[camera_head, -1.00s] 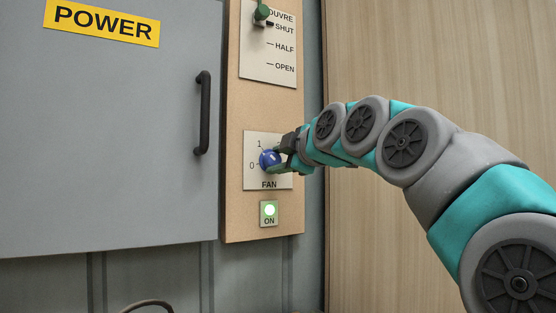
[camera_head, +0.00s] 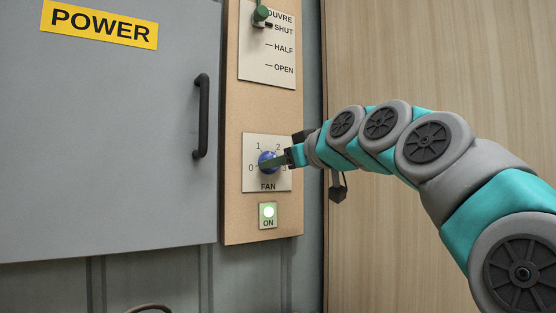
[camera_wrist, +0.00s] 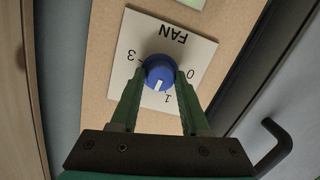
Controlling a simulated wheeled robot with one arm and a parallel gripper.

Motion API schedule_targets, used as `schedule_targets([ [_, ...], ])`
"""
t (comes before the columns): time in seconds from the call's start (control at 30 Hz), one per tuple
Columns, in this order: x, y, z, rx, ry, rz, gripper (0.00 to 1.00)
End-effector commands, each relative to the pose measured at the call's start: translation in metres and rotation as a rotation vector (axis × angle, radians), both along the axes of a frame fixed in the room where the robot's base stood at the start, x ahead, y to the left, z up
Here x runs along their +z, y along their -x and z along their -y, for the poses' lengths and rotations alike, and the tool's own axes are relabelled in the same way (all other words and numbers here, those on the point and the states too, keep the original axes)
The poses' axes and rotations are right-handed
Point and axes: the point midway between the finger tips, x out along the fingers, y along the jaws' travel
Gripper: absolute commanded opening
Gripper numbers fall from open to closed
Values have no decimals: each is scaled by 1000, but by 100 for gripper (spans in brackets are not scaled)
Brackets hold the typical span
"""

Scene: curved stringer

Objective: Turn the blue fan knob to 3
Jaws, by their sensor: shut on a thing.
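The blue fan knob (camera_head: 265,156) sits on a white FAN plate (camera_head: 251,180) on the tan panel. My gripper (camera_head: 272,161) is shut on the knob, and the wrist view shows one green finger on each side of the knob (camera_wrist: 160,68). The wrist view is roughly upside down. There the knob's white mark points down, close to the 1 and a little to its 2 side. The 0, 1 and 3 show there; the 2 is hidden by a finger. In the head view the 3 is partly covered by my gripper.
Above the fan plate is a louvre plate (camera_head: 267,62) with a green knob (camera_head: 261,14) near SHUT. A grey POWER cabinet door with a black handle (camera_head: 202,115) stands to the left. A wood-grained wall is at right.

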Motion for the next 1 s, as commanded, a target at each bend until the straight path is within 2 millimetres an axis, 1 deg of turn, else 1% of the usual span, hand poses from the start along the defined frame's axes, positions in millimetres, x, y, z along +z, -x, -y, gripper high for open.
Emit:
schedule_targets([
  [1.0,-3,-1,-1,1,-798,-548,0],
])
